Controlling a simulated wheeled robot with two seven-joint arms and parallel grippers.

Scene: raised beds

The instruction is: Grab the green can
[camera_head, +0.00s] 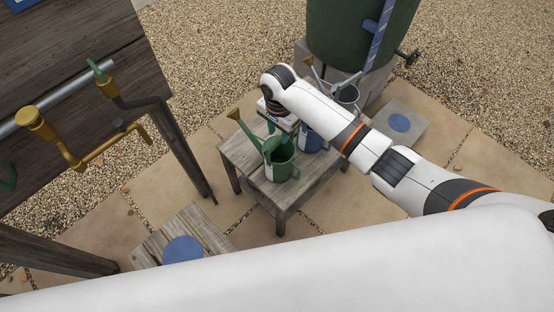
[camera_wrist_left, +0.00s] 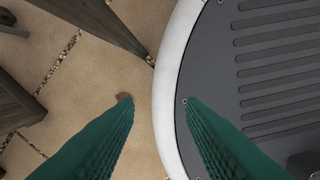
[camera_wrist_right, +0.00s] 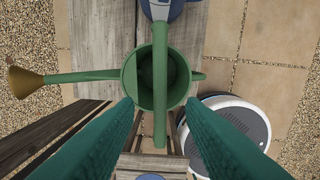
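The green can (camera_head: 281,165) is a watering can with a brass rose, standing upright on a small wooden table (camera_head: 239,158). In the right wrist view the can (camera_wrist_right: 132,77) shows from above, its spout to the left and its handle running down the picture between my fingers. My right gripper (camera_wrist_right: 159,101) is open, with a finger on each side of the handle and a gap to both; in the head view it (camera_head: 271,127) is just above and behind the can. My left gripper (camera_wrist_left: 155,101) is open and empty, seen only in its wrist view.
A blue can (camera_head: 311,141) stands close behind the green can on the table. A grey can (camera_head: 347,96) stands near the green barrel (camera_head: 345,35). Blue discs lie on a wooden platform (camera_head: 183,249) and a paver (camera_head: 400,123). A wooden frame with brass taps (camera_head: 36,118) stands left.

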